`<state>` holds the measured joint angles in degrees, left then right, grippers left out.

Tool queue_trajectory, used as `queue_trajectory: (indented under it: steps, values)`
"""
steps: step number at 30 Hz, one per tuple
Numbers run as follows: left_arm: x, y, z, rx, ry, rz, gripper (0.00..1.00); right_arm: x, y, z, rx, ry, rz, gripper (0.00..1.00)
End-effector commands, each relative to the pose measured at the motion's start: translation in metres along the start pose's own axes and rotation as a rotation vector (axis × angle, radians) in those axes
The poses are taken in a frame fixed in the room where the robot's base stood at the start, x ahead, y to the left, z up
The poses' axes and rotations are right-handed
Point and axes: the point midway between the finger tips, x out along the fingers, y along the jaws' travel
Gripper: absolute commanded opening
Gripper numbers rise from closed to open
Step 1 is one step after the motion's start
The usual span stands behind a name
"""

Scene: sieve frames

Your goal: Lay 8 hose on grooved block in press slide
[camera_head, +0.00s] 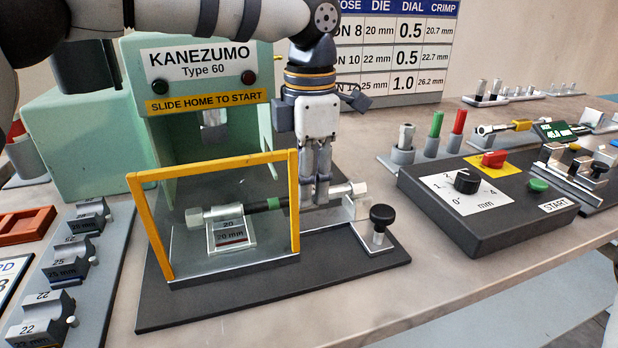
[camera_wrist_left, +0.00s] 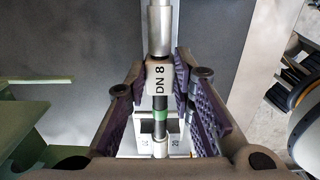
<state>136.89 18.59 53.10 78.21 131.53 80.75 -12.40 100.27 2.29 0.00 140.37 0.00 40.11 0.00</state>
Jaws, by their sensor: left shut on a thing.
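The 8 hose (camera_head: 258,206) is a short black hose with a green band and silver end fittings. It lies roughly level in the press slide, behind the clear guard. Its left fitting is over the grooved block (camera_head: 232,240), marked 20 and 20 mm; whether it touches the groove I cannot tell. Its right end is by the metal end support (camera_head: 359,208). My left gripper (camera_head: 316,192) points down, shut on the hose right of the green band. In the left wrist view a white DN 8 tag (camera_wrist_left: 159,77) is between the fingers. My right gripper is not in view.
The yellow-framed guard (camera_head: 297,200) stands in front of the hose. The green press (camera_head: 205,130) rises behind. A black knob (camera_head: 382,217) is right of the slide, then the control box (camera_head: 487,205). Numbered spare blocks (camera_head: 66,270) lie at left.

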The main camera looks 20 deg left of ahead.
Motion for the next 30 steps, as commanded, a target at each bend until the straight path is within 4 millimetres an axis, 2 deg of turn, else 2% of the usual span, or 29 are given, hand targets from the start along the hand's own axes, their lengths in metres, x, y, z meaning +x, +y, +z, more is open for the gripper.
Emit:
queue_trajectory:
  steps: [4, 5, 6, 8, 16, 19, 30]
  values:
    - [0.002, 0.0, 0.0, 0.0, 0.0, 0.0, 0.0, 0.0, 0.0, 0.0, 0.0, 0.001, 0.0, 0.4]
    - [0.002, 0.0, 0.0, 0.0, 0.0, 0.0, 0.25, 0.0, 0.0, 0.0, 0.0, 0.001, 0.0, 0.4]
    - [0.002, 0.0, 0.0, 0.0, -0.001, 0.0, 0.34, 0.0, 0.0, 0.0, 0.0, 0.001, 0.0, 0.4]
    - [0.002, 0.0, 0.0, 0.0, -0.001, 0.001, 0.46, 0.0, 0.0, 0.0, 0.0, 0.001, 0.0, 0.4]
    - [0.002, 0.0, 0.0, 0.0, 0.001, 0.0, 0.46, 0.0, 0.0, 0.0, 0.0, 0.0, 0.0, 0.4]
    - [-0.006, 0.0, 0.0, 0.0, -0.002, 0.001, 0.46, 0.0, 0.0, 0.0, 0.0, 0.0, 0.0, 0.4]
    - [-0.098, 0.0, 0.001, 0.0, -0.003, 0.002, 0.46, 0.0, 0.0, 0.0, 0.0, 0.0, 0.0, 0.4]
